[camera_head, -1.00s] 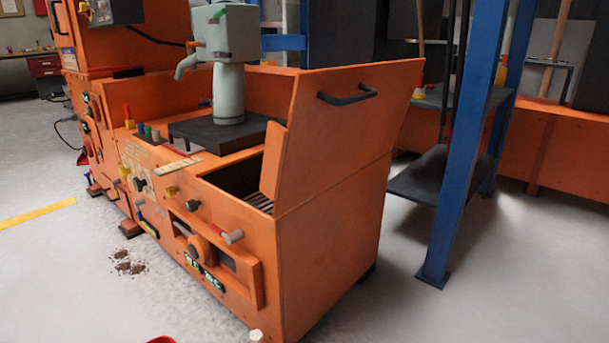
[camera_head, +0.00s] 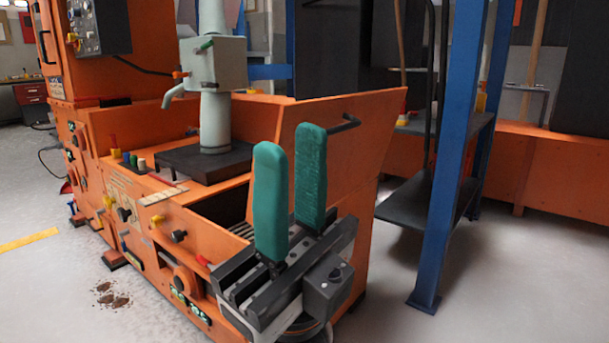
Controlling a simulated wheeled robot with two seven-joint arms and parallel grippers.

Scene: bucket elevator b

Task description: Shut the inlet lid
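The inlet lid (camera_head: 372,140) is an orange panel standing raised and tilted at the right end of the orange machine. Its black handle (camera_head: 345,124) shows just right of my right gripper's far finger, which hides the rest of it. My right gripper (camera_head: 290,145) has two green padded fingers pointing up, spread apart with nothing seen between them. It is in front of the lid and covers part of it; I cannot tell whether it touches. The open inlet (camera_head: 222,208) is a dark gap left of the gripper. My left gripper is not in view.
A grey-green spouted post (camera_head: 214,65) stands on a dark plate (camera_head: 190,160) left of the inlet. Knobs line the machine's front. A blue steel upright (camera_head: 446,170) and a dark shelf (camera_head: 415,205) stand to the right. Floor at front right is clear.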

